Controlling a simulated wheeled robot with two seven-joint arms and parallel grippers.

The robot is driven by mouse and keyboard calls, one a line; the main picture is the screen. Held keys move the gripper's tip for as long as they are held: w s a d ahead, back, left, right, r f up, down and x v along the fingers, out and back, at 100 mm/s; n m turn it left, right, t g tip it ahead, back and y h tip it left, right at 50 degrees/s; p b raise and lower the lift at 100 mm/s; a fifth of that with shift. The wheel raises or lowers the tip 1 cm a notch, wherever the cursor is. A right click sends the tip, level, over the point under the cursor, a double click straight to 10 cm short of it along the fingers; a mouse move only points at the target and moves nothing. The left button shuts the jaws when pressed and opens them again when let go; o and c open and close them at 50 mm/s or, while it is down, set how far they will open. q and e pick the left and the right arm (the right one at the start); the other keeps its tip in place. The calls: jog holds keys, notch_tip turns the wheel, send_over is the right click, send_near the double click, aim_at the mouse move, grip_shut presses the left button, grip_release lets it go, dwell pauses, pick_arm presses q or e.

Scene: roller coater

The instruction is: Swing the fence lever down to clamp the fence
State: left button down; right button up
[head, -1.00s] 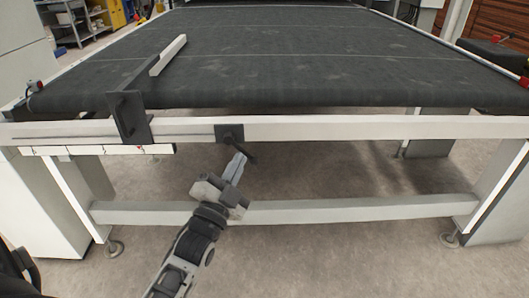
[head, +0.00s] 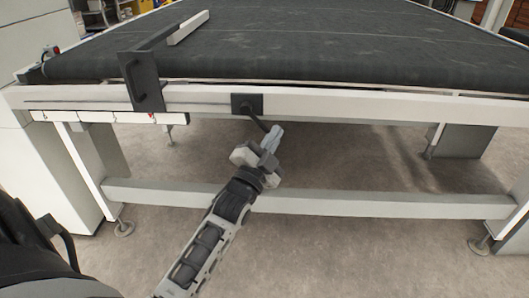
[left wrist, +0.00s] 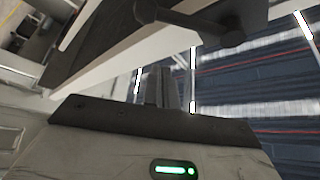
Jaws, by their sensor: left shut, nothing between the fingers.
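The fence lever is a short dark handle (head: 257,118) on a black block (head: 247,104) on the white front rail. It slants down and to the right from the block. In the left wrist view the dark lever (left wrist: 195,24) crosses the top. The fence (head: 149,80) is a black plate with a handle, left of the lever, and a pale bar (head: 188,27) lies over the belt. My left gripper (head: 274,134) is shut and empty, its tips close by the lever's lower end; I cannot tell whether they touch. My right gripper is not in view.
The dark belt (head: 330,50) lies behind the front rail (head: 380,105). A white scale strip (head: 95,117) runs under the rail at left. A lower crossbar (head: 340,203) spans the legs behind my left arm. The floor in front is clear.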

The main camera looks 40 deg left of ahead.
aim_at(260, 122)
pick_arm(q)
jog(key=a, duration=0.1)
jog(key=w+a+f, duration=0.1)
jog(key=w+a+b, duration=0.1)
jog(key=shift+w+a+f, duration=0.15)
jog(key=shift+a+f, duration=0.05)
jog(key=shift+f, duration=0.05)
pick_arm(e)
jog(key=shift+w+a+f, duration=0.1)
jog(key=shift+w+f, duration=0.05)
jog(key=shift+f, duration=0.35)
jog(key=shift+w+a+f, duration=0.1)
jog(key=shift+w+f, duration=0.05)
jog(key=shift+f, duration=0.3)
